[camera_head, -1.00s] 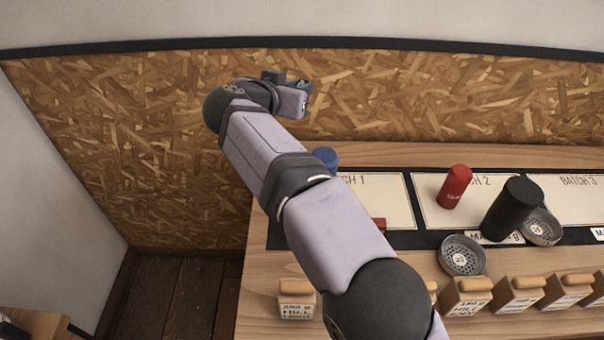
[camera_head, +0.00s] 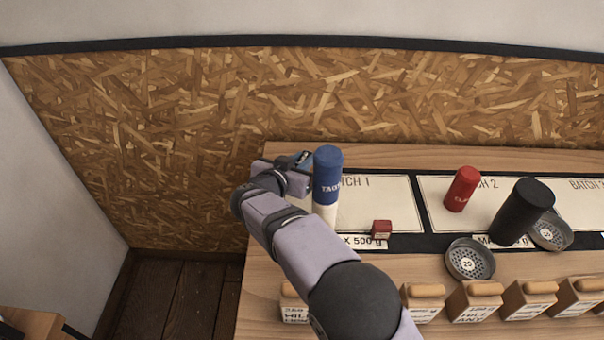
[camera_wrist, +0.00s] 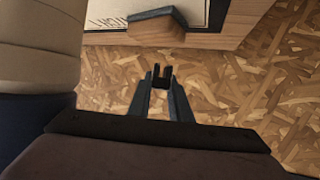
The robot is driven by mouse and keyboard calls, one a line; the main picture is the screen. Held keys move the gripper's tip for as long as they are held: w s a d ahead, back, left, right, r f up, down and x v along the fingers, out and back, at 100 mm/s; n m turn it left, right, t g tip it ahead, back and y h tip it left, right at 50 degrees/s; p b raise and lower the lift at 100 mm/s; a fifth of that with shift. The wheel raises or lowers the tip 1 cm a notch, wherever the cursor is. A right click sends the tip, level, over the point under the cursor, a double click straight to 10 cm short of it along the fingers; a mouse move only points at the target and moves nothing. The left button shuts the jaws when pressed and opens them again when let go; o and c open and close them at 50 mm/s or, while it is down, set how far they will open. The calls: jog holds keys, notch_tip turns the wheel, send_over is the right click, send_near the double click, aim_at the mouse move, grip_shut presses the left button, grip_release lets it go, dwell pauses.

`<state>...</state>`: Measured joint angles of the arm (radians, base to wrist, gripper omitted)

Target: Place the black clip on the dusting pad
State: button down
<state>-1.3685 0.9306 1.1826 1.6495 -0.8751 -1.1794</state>
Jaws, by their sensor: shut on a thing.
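My gripper (camera_wrist: 161,88) is shut on the small dark, forked black clip (camera_wrist: 162,76) in the wrist view. The clip is held at the fingertips, apart from the surfaces below. In the head view my gripper (camera_head: 304,159) is at the bench's left end, beside the blue-and-white cylinder (camera_head: 328,172). The clip and the slab cannot be made out there.
The cylinder fills the left of the wrist view, close to my gripper. A red block (camera_head: 381,229), a red cylinder (camera_head: 462,189), a black cylinder (camera_head: 521,211) and round perforated dishes (camera_head: 470,260) stand further right. Wooden-topped boxes (camera_head: 474,300) line the front. The chipboard wall (camera_head: 190,140) is behind.

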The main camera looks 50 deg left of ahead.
jog(key=shift+f, duration=2.3)
jog(key=shift+f, duration=0.2)
jog(key=c, duration=1.6)
grip_release()
jog(key=shift+r, duration=0.1)
jog(key=shift+r, duration=0.15)
jog(key=b+v, duration=0.2)
jog(key=v, duration=1)
jog(key=shift+d, duration=0.1)
